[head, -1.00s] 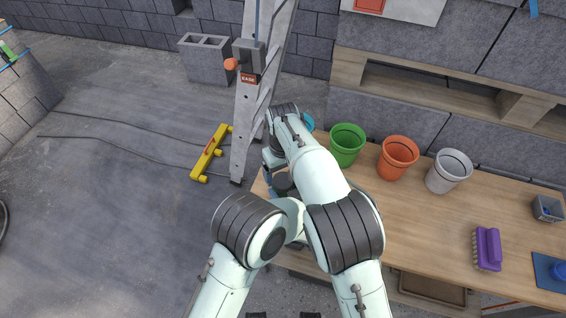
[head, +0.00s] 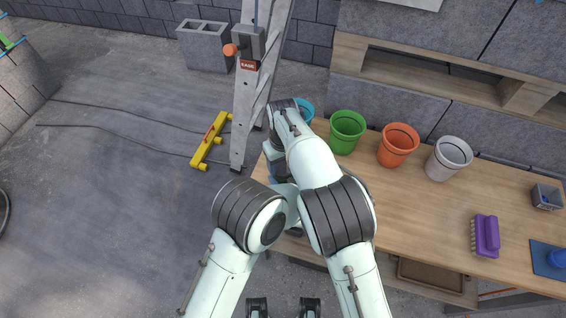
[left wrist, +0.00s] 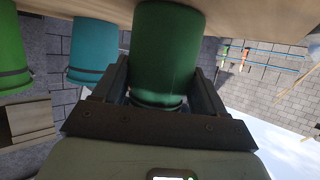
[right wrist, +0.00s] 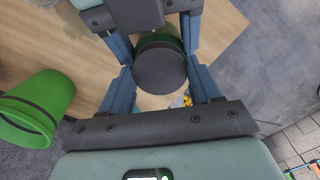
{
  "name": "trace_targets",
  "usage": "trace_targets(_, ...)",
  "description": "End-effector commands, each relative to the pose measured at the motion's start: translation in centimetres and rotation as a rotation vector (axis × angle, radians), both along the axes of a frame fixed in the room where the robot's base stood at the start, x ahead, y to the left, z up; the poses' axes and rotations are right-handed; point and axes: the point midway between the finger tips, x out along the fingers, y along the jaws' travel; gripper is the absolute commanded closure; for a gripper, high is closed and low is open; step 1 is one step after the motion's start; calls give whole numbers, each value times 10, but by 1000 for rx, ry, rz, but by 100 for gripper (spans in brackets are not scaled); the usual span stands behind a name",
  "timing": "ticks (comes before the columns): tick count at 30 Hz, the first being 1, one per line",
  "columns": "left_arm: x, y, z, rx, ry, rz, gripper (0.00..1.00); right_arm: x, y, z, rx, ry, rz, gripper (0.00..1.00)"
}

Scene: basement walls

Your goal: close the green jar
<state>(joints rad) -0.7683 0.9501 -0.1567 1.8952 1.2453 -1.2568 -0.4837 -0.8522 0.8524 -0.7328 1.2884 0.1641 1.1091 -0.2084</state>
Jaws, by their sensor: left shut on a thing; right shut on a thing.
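The green jar (left wrist: 165,45) stands on the wooden table between the fingers of my left gripper (left wrist: 160,74), which is shut on it. In the right wrist view a round dark grey lid (right wrist: 160,72) sits over the jar's top, with green jar wall (right wrist: 158,38) showing behind it. My right gripper (right wrist: 160,84) has its fingers on both sides of the lid and is shut on it. Whether the lid is fully seated I cannot tell. In the head view my arms hide the jar, the lid and both grippers.
Blue (head: 306,108), green (head: 347,130), orange (head: 398,145) and white (head: 449,158) pots line the table's back edge. A purple brush (head: 486,236) lies at the right. The middle table top is clear.

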Motion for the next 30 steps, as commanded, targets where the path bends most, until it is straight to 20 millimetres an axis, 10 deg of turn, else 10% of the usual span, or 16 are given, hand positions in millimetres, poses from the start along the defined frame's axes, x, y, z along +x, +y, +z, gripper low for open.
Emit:
trace_targets(15, 0, 0, 0, 0, 0, 0, 100, 0, 0, 0, 1, -2, -252, 74)
trace_targets(16, 0, 0, 0, 0, 0, 0, 100, 0, 0, 0, 1, -2, -252, 28)
trace_targets(18, 0, 0, 0, 0, 0, 0, 100, 0, 0, 0, 1, -2, -252, 12)
trace_targets(30, 0, 0, 0, 0, 0, 0, 100, 1, 1, 14, 3, -4, -249, 12)
